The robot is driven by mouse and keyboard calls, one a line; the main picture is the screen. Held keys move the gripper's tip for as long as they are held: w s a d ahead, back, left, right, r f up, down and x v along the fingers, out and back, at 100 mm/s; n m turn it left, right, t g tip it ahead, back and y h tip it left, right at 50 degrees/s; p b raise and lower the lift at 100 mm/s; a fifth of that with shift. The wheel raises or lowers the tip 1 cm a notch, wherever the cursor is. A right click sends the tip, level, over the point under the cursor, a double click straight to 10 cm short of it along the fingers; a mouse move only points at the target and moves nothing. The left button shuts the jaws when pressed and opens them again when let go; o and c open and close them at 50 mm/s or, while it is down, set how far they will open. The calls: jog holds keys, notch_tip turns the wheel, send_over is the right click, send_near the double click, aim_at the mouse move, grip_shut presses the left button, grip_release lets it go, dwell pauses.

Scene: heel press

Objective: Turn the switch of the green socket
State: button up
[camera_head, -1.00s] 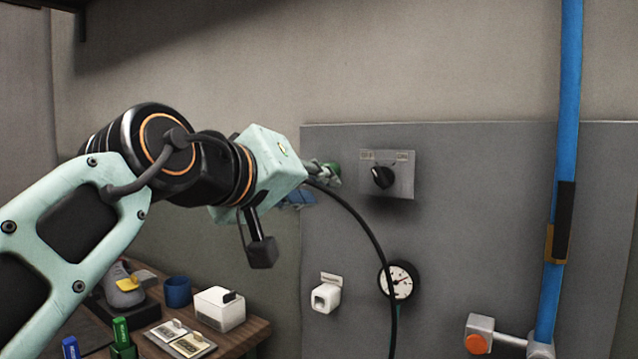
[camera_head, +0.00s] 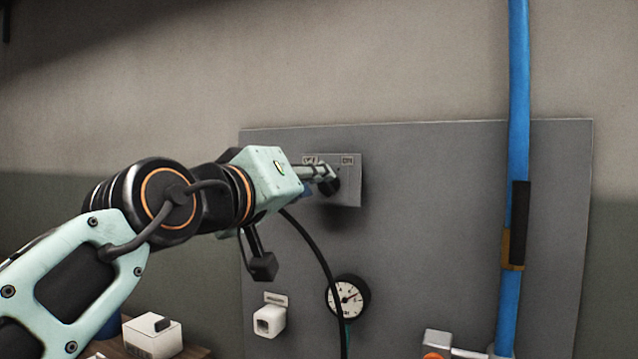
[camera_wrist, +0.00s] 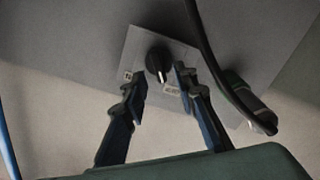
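The switch is a black rotary knob (camera_wrist: 157,62) on a grey plate (camera_head: 349,190) fixed to the wall panel. In the wrist view, a light mark on the knob points toward the lower part of the picture. My gripper (camera_wrist: 160,76) is open, with one finger on each side of the knob's front; I cannot tell whether either touches it. In the head view my gripper (camera_head: 322,176) covers part of the knob. A dark cylindrical fitting (camera_wrist: 250,103), perhaps the green socket, sits beside the plate.
A black cable (camera_head: 318,250) hangs in front of the panel beneath my wrist. A round gauge (camera_head: 347,296) and a white fitting (camera_head: 269,318) are below the plate. A blue pipe (camera_head: 514,110) runs down the right. A white box (camera_head: 152,338) stands at the lower left.

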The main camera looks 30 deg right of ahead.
aim_at(325, 184)
jog(key=shift+x, duration=1.65)
grip_shut()
